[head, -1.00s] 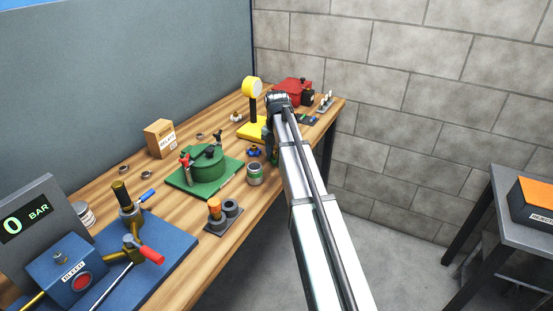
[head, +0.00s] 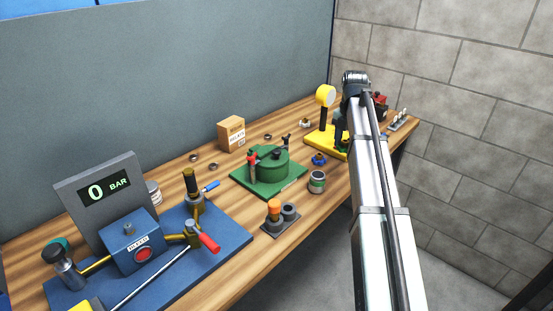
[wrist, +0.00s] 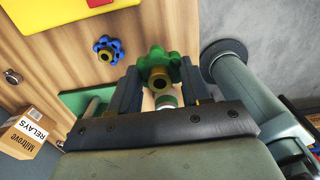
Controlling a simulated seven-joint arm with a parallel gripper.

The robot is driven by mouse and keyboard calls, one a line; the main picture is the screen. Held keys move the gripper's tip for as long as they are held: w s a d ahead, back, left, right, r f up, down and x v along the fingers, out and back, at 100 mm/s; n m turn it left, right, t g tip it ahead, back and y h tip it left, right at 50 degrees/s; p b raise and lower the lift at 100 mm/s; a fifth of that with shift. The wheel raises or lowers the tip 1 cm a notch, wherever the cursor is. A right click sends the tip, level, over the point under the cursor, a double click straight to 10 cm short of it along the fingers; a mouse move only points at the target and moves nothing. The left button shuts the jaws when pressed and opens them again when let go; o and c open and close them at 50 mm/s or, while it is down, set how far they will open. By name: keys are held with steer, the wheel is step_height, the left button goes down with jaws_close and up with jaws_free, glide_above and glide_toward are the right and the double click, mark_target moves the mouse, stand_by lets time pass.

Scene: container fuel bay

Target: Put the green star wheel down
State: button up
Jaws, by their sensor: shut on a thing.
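The green star wheel (wrist: 158,68) is between the two fingers of my gripper (wrist: 157,82) in the wrist view, with its dark hub hole facing the camera. The fingers are shut on it, one on each side. In the head view my gripper (head: 341,127) is over the right part of the wooden bench, beside the yellow stand (head: 325,140), and my arm partly hides it. I cannot tell how high the wheel is above the bench. A blue star wheel (wrist: 107,48) lies on the bench to the left of the held wheel; it also shows in the head view (head: 319,159).
A green pot on a green plate (head: 268,170), a small green-banded can (head: 317,182) and a grey holder with an orange-topped piece (head: 280,215) stand nearby. A relay box (head: 231,133) stands at the back. Blue pump gear (head: 130,245) fills the left end.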

steer(key=r, duration=0.2)
steer(key=a+r, duration=0.1)
steer(key=r, duration=0.2)
steer(key=shift+w+a+r, duration=0.1)
steer(key=shift+w+r, duration=0.05)
steer(key=shift+r, duration=0.2)
steer(key=w+a, duration=0.3)
steer(key=a, duration=2.1)
glide_above(183, 185)
step_height(183, 185, down, 4)
steer(key=f, duration=0.1)
steer(key=shift+f, duration=5.1)
steer(key=shift+f, duration=0.15)
steer(key=o, duration=1)
